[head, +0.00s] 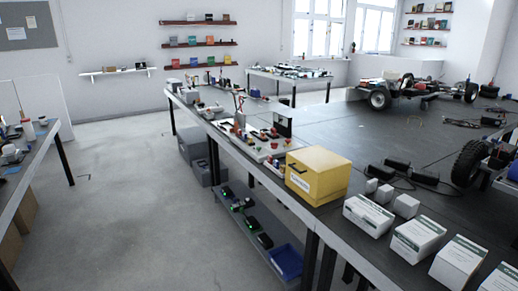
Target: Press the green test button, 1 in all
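I cannot make out a green test button for certain. A cluster of small red, white and dark parts (262,138) sits on the long dark workbench (375,135), left of a yellow box (318,176); the parts are too small to tell apart. Small dark items with green spots (237,203) lie on the lower shelf (228,188) under the bench. Neither of my grippers is in view.
White boxes with green print (416,238) stand along the bench's near right edge. A wheeled chassis (405,90) is at the back right. A blue bin (287,262) sits on the lower shelf. Another bench (38,165) stands at left. Grey floor (130,220) between is clear.

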